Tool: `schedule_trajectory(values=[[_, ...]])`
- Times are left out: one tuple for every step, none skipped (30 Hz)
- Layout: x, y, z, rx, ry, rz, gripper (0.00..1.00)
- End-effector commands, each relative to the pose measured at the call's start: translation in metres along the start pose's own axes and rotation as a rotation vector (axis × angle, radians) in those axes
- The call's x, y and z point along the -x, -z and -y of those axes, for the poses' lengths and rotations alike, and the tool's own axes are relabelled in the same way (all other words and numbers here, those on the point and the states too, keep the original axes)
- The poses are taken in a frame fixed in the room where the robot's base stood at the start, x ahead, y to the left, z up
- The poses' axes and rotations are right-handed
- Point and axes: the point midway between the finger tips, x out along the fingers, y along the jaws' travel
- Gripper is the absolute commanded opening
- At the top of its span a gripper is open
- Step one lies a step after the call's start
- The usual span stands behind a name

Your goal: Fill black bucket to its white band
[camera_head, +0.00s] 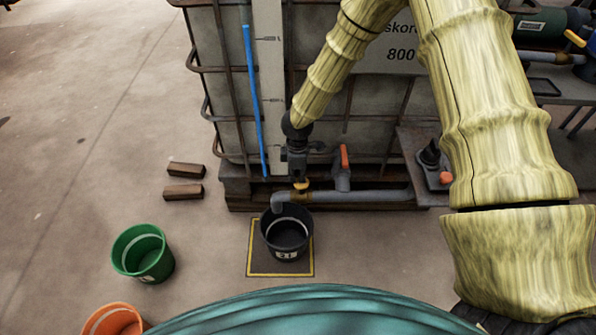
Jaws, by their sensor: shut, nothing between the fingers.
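The black bucket (271,243) stands upright on a yellow-edged dark square on the floor, with a label reading 21 on its front. A pale band shows inside its wall; I cannot tell whether there is liquid in it. A grey pipe spout (279,200) bends down over the bucket's back rim. An orange-red valve handle (344,156) stands upright on the grey pipe, right of the spout. My gripper (299,184) is shut and empty, pointing down above the pipe near the spout, left of the handle. Its fingertips are small and hard to make out.
A caged tank (222,75) with a blue level tube (254,100) stands behind on a pallet. A green bucket (142,252) and an orange bucket (113,321) stand at left. Two wooden blocks (184,192) lie on the floor. A pump (431,158) sits at right.

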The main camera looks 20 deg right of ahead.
Motion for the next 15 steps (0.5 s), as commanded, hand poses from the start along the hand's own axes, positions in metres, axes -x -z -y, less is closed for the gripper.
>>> schedule_trajectory(values=[[-0.0011, 0.0002, -0.0001, 0.0, 0.0, 0.0, 0.0], [-0.0014, 0.0002, -0.0001, 0.0, 0.0, 0.0, 0.0], [-0.0016, 0.0002, -0.0002, -0.001, 0.0, 0.0, 0.0], [-0.0016, 0.0002, -0.0002, -0.001, 0.0, 0.0, 0.0], [-0.0015, 0.0001, -0.0002, -0.001, 0.0, 0.0, 0.0], [-0.0015, 0.0002, -0.0002, -0.001, 0.0, 0.0, 0.0], [-0.0015, 0.0001, -0.0002, -0.001, 0.0, 0.0, 0.0], [-0.0015, 0.0001, -0.0002, -0.001, 0.0, 0.0, 0.0], [-0.0015, 0.0001, -0.0002, -0.001, 0.0, 0.0, 0.0], [-0.0014, 0.0001, -0.0002, -0.001, 0.0, 0.0, 0.0], [-0.0016, 0.0, -0.0002, -0.001, 0.0, 0.0, 0.0], [-0.0023, 0.0, -0.0001, 0.0, 0.0, 0.0, 0.0], [-0.0032, -0.0001, -0.0001, 0.0, 0.0, 0.001, 0.0], [-0.0046, -0.0002, 0.0, 0.0, 0.0, 0.001, 0.0], [-0.007, -0.0005, 0.0, 0.0, 0.0, 0.002, 0.0]])
